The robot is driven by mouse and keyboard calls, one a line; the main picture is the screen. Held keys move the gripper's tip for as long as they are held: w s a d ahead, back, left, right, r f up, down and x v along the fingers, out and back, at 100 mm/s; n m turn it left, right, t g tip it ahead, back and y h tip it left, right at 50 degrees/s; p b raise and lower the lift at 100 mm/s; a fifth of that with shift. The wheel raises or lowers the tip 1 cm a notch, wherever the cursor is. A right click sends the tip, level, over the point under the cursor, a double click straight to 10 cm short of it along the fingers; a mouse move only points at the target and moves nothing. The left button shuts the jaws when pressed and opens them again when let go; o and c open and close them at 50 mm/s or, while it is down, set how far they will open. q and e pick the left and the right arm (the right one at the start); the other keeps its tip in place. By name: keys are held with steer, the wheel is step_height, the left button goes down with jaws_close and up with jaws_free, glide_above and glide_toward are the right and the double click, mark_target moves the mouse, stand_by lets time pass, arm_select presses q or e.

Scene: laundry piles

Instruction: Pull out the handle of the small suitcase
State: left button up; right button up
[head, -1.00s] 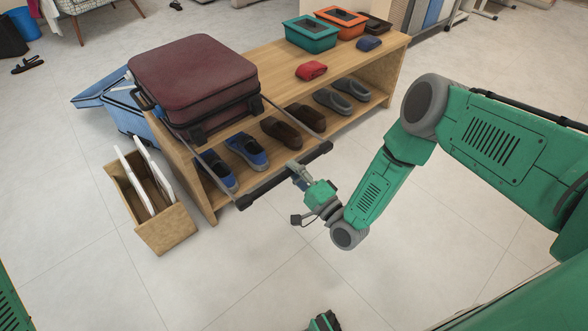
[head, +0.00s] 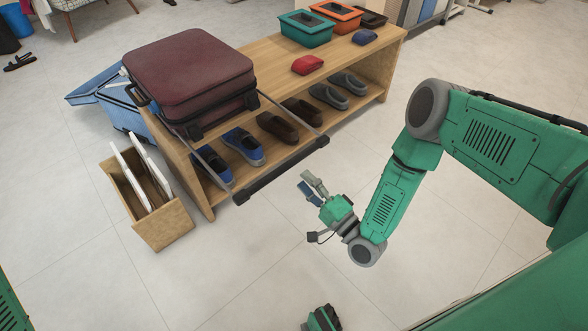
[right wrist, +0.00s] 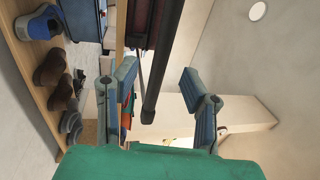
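The small maroon suitcase (head: 190,75) lies on top of the wooden shoe bench. Its handle, a black bar (head: 283,170) on two grey rods, sticks out past the front edge of the bench. My right gripper (head: 312,188) is open and empty, a little in front of and to the right of the bar, apart from it. In the right wrist view the black bar (right wrist: 164,62) shows beyond and between the spread fingers (right wrist: 160,105). My left gripper (head: 322,319) shows only in part at the bottom edge of the head view; its fingers cannot be made out.
The wooden bench (head: 268,52) holds several shoes on its lower shelf, with a teal box (head: 305,32), an orange box (head: 336,14) and a red folded cloth (head: 307,65) on top. A wooden bin (head: 165,224) stands left. The floor in front is clear.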

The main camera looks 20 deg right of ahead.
steer(key=v, duration=0.5)
steer(key=shift+s+d+f, duration=0.1)
steer(key=shift+s, duration=0.3)
steer(key=s+a+f+n+g+h, duration=0.1)
steer(key=s+a+f+n+g, duration=0.35)
steer(key=n+g, duration=0.4)
steer(key=s+d+r+n+g+h, duration=0.25)
steer(key=s+d+g, duration=0.25)
steer(key=s, duration=0.4)
steer(key=s+d+r+n+g+h, duration=0.1)
steer(key=s+d+n+g+h, duration=0.35)
steer(key=s, duration=0.35)
step_height(320, 180, up, 13)
steer(key=y+p, duration=0.1)
steer(key=p, duration=1.3)
steer(key=shift+w+m, duration=0.2)
steer(key=shift+m, duration=0.25)
